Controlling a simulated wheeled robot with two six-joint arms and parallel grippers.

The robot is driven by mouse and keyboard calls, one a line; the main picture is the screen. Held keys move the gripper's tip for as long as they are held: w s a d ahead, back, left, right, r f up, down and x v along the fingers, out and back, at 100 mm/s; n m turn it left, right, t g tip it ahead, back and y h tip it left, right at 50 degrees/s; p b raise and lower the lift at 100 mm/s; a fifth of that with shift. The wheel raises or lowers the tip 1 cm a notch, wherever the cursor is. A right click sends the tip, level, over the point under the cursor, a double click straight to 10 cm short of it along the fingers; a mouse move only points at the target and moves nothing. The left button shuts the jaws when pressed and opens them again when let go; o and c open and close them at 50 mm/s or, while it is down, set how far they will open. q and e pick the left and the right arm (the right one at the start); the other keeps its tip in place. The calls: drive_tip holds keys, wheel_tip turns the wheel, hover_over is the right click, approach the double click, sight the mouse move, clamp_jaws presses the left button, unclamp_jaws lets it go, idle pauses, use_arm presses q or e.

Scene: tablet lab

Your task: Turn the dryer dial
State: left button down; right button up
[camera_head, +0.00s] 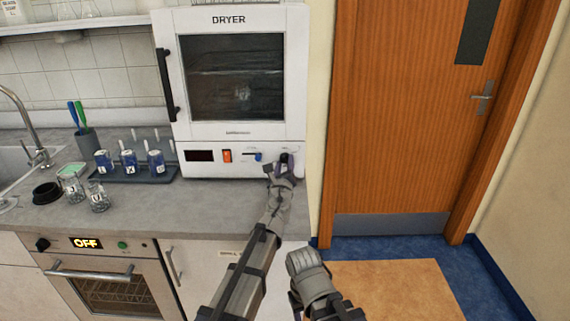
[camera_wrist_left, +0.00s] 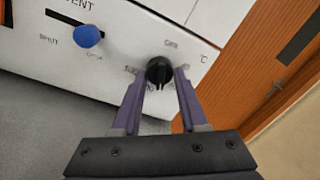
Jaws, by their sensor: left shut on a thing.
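The dryer (camera_head: 240,132) is a white cabinet with a dark window, standing on the counter. Its black dial (camera_wrist_left: 158,70) is at the right end of the lower front panel, with printed marks around it. My left gripper (camera_wrist_left: 159,76) has its two purple fingers on either side of the dial, shut on it. In the head view my left gripper (camera_head: 282,163) covers most of the dial. My right arm shows at the bottom of the head view, but its fingers are not seen.
A blue knob (camera_wrist_left: 88,36) is left of the dial, and an orange switch (camera_head: 227,156) is further left. A wooden door (camera_head: 405,120) is on the right.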

use_arm(q)
drive_tip(key=shift+m, duration=1.9)
drive_tip(key=shift+c, duration=2.2)
unclamp_jaws()
drive_tip(key=shift+s, duration=0.1)
drive_tip(key=s, duration=0.7)
drive_tip(key=shift+s+a, duration=0.35)
